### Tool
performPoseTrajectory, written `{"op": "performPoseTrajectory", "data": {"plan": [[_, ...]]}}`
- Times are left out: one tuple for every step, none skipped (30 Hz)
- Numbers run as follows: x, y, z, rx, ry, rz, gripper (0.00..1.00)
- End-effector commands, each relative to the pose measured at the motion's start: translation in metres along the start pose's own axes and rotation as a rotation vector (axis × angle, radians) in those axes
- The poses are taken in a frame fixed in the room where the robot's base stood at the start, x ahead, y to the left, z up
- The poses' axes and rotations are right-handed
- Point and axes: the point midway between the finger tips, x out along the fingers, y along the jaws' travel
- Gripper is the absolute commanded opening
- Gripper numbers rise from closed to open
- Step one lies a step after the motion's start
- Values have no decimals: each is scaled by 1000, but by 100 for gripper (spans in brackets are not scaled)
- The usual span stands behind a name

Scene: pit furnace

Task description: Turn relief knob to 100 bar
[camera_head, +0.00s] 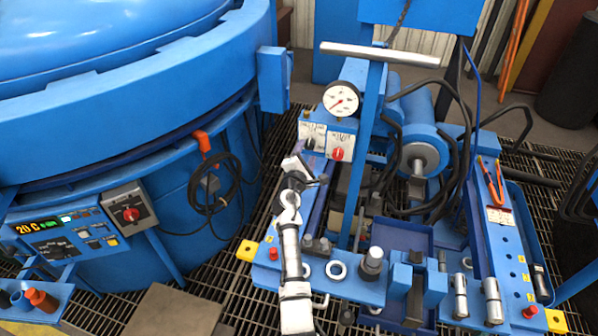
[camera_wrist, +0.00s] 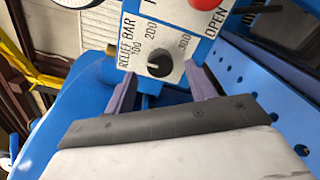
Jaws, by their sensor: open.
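The relief knob (camera_wrist: 160,64) is a small black round knob on a white plate (camera_wrist: 140,42) marked RELIEF BAR, with 100, 200 and 300 around it. In the head view the relief plate (camera_head: 313,130) is left of the red knob, below the gauge. My gripper (camera_wrist: 162,84) is open, its two purple-grey fingers spread on either side of and just below the knob in the wrist view. Nothing is between the fingers. Whether they touch the plate I cannot tell. In the head view my gripper (camera_head: 305,163) is close to the panel.
A red knob (camera_head: 338,154) sits right beside the relief plate; its plate reads OPEN in the wrist view. A white dial gauge (camera_head: 341,99) is above. A blue post (camera_head: 371,130) with a grey crossbar stands to the right. The big blue furnace (camera_head: 120,110) fills the left.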

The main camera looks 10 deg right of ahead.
Motion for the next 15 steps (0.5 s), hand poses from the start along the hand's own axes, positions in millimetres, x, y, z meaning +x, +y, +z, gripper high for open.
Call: {"op": "performPoseTrajectory", "data": {"plan": [[-12,-1,-1,2,1,-1,55],[-18,-2,-1,1,0,-2,55],[-27,-2,-1,3,1,-2,55],[-33,-2,0,2,1,-2,55],[-40,-2,-1,2,1,-2,55],[-48,-2,-1,2,1,-2,55],[-54,-2,-1,1,0,-2,55],[-61,-2,-1,2,0,-2,55],[-68,-2,-1,2,1,-2,55],[-74,-3,-2,1,1,-2,55],[-80,-2,-1,2,1,-1,55],[-86,-2,-1,2,1,-2,55],[-90,-2,-1,1,1,-1,55],[-94,-2,-1,1,1,-2,55],[-99,-2,-1,0,1,-2,55]]}}
